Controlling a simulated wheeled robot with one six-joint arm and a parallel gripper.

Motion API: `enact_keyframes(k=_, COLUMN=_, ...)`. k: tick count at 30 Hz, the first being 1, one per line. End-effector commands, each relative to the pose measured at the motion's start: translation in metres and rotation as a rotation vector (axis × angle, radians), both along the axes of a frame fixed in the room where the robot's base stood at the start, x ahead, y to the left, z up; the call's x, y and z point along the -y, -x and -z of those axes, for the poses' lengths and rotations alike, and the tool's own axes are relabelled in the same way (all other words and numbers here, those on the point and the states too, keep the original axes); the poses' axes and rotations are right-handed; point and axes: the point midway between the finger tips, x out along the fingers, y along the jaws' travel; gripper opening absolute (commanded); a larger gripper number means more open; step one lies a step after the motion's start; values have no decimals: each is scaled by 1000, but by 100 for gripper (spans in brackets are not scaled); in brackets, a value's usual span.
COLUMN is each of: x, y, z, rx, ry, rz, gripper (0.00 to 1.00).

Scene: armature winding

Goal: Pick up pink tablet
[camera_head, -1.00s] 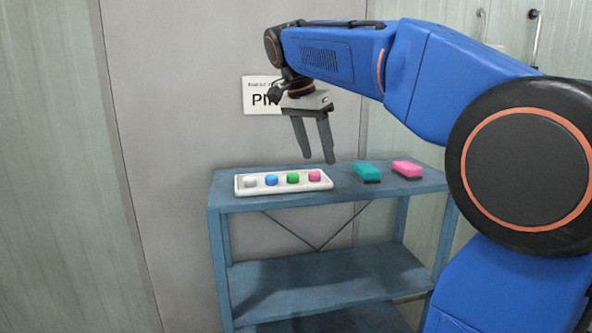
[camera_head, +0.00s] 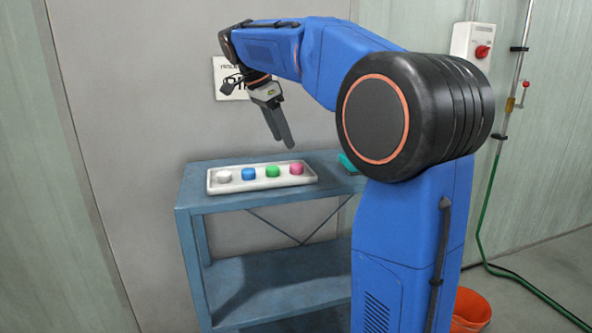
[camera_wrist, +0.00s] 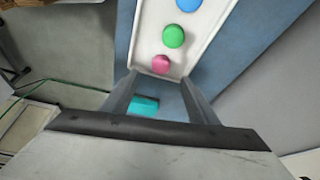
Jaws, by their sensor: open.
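The pink tablet (camera_head: 297,167) sits at the right end of a white tray (camera_head: 262,185) on the blue cart's top. It also shows in the wrist view (camera_wrist: 161,64), just beyond and between my fingers. Green (camera_head: 272,171), blue (camera_head: 249,173) and white (camera_head: 224,176) tablets stand in a row to its left. My gripper (camera_head: 283,144) is open and empty, tilted down above the tray's right end and apart from the pink tablet.
A teal block (camera_head: 347,162) lies on the cart top right of the tray, partly hidden by my arm. The blue cart (camera_head: 190,200) has a lower shelf. A sign (camera_head: 226,78) is on the wall behind. An orange bucket (camera_head: 470,308) stands on the floor at right.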

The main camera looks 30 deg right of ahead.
Motion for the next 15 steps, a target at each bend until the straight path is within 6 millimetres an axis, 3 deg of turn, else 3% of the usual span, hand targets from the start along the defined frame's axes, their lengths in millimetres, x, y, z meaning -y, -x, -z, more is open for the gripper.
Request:
enact_keyframes(k=6, x=13, y=1, z=30, rx=-1, ry=0, rz=0, gripper=53)
enact_keyframes(k=15, x=22, y=1, z=48, rx=-2, ry=0, rz=1, gripper=53)
